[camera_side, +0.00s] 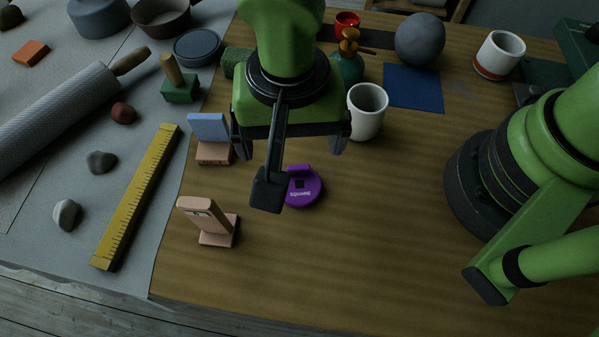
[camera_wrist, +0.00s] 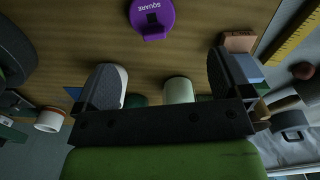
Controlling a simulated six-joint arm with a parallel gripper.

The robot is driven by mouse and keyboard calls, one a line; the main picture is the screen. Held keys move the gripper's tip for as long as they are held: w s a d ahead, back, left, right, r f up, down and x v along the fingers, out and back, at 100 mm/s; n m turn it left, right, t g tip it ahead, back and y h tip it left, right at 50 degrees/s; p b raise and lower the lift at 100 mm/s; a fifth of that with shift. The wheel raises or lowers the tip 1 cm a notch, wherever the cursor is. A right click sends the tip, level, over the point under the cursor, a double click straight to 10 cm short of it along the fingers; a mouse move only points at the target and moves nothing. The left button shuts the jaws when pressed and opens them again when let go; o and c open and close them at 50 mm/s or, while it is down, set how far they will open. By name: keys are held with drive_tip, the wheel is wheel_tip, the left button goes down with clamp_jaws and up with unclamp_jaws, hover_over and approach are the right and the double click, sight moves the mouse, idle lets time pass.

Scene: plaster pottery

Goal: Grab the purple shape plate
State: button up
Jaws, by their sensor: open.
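The purple shape plate (camera_side: 308,189) lies on the wooden table, a round disc with the word SQUARE, a dark square mark and a raised purple tab at its back. A dark part of my arm covers some of its left side. In the wrist view the purple plate (camera_wrist: 152,20) is at the top middle, beyond the fingertips. My gripper (camera_side: 291,140) is above and behind the plate in the side view, apart from it. In the wrist view my gripper (camera_wrist: 165,75) has its two dark fingers wide apart with nothing held between them.
A white cup (camera_side: 367,112) stands close to the right finger. A blue block on a stand (camera_side: 209,127) and a pinkish block on a stand (camera_side: 205,214) are to the left. A yellow ruler (camera_side: 137,197) lies further left. The table in front of the plate is clear.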

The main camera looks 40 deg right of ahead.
sight(298, 167)
wheel_tip(298, 167, down, 4)
drive_tip(key=shift+d+r, duration=0.1)
drive_tip(key=shift+r, duration=0.05)
drive_tip(key=shift+w+d+f, duration=0.1)
drive_tip(key=shift+d+f, duration=0.15)
drive_tip(key=shift+f, duration=1.15)
drive_tip(key=shift+d+f, duration=0.2)
drive_tip(key=shift+f, duration=1.15)
drive_tip(key=shift+c, duration=0.4)
drive_tip(key=c, duration=0.9)
